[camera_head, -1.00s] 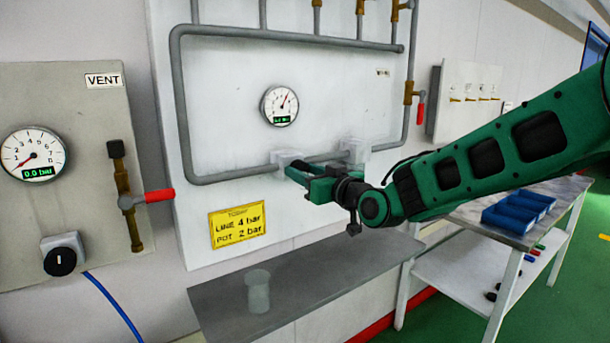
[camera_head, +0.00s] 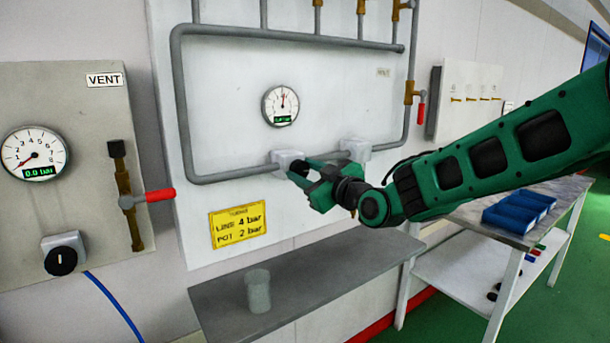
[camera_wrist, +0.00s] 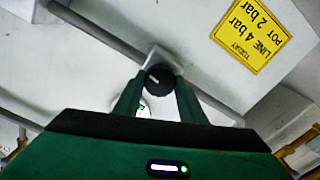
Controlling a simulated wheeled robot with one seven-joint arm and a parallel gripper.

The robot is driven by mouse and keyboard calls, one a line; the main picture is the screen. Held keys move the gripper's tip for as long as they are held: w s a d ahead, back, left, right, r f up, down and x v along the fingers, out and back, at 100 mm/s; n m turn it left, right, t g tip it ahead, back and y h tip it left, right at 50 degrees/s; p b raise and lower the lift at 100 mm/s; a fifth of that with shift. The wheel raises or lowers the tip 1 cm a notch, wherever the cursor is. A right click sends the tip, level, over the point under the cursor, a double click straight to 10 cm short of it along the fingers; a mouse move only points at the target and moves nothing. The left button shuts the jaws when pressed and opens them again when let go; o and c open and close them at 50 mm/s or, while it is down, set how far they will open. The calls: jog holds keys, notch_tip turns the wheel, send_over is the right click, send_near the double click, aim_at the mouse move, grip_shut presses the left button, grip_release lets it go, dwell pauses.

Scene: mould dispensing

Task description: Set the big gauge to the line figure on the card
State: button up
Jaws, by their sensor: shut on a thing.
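A round gauge (camera_head: 281,105) hangs on the white panel, its needle pointing about straight up; its green readout is too small to read. The yellow card (camera_head: 238,224) reads LINE 4 bar, POT 2 bar; it shows upside down in the wrist view (camera_wrist: 250,36). My gripper (camera_head: 304,171) is below the gauge, shut on a black knob (camera_wrist: 160,79) of the left pale regulator block (camera_head: 287,158). In the wrist view, a finger lies on each side of the knob. The gauge face is mostly hidden in that view.
A second pale block (camera_head: 355,150) sits right on the same pipe. At left are a gauge (camera_head: 34,153) reading 0.0 bar, a red-handled valve (camera_head: 158,195) and a black knob (camera_head: 60,261). A clear cup (camera_head: 258,290) stands on the grey shelf (camera_head: 345,258) below.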

jog(key=shift+d, duration=0.15)
jog(key=o, duration=1)
jog(key=shift+o, duration=0.2)
jog(key=v, duration=1)
jog(key=shift+s+d, duration=0.2)
jog(key=shift+d, duration=0.05)
jog(key=shift+f, duration=0.1)
